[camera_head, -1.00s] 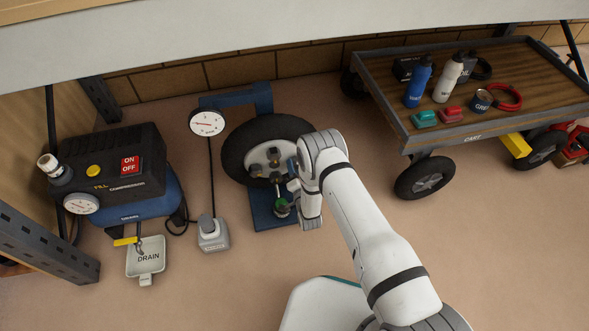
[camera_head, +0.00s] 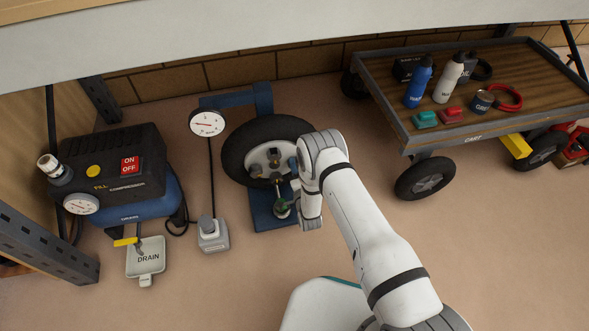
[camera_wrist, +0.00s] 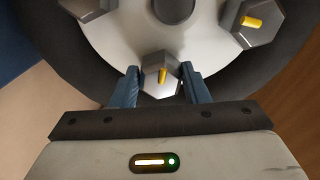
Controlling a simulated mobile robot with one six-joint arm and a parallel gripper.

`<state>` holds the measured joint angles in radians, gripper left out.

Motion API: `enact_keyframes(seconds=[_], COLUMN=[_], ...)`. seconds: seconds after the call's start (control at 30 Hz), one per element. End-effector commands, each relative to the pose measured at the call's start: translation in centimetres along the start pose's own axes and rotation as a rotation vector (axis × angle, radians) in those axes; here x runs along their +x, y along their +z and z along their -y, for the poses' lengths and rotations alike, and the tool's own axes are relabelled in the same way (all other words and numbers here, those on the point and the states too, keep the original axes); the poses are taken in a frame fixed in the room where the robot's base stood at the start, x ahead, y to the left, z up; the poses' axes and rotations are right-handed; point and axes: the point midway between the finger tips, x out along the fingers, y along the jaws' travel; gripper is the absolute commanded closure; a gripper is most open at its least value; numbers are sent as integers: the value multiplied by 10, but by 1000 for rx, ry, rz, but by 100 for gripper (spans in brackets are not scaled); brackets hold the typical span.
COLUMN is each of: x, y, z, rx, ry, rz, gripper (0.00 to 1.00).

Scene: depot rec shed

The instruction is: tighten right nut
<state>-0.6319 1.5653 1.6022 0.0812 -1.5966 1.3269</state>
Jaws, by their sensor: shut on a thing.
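A wheel (camera_head: 234,152) with a black tyre and a pale hub stands in a blue stand (camera_head: 262,98). Several dark hex nuts sit on the hub, among them a top nut (camera_head: 273,153) and a left nut (camera_head: 256,170). My gripper (camera_wrist: 161,78) is at the right side of the hub, its blue fingers shut on the right nut (camera_wrist: 158,84). That nut's yellow mark points nearly straight up in the wrist view. Another nut (camera_wrist: 244,34) at the upper right there has its yellow mark lying sideways. My wrist partly hides the right nut in the head view.
A compressor (camera_head: 105,165) and a drain tray (camera_head: 146,262) stand left. A gauge (camera_head: 206,123) and a small grey box (camera_head: 213,237) stand between compressor and wheel. A cart (camera_head: 470,134) with bottles is at the right. A pale ledge (camera_head: 250,45) crosses the top. Front floor is clear.

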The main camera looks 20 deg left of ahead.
Motion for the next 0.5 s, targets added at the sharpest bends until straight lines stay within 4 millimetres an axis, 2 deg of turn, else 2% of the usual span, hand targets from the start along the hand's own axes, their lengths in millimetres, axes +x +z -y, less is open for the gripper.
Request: enact_keyframes(seconds=[0.13,0.17,0.4,0.5], x=[0,0,0,0], y=[-1,-1,0,0], z=[-1,-1,0,0], rx=[1,1,0,0], ry=[2,2,1,1], rz=[-3,-3,-1,-1], gripper=[82,57,38,37])
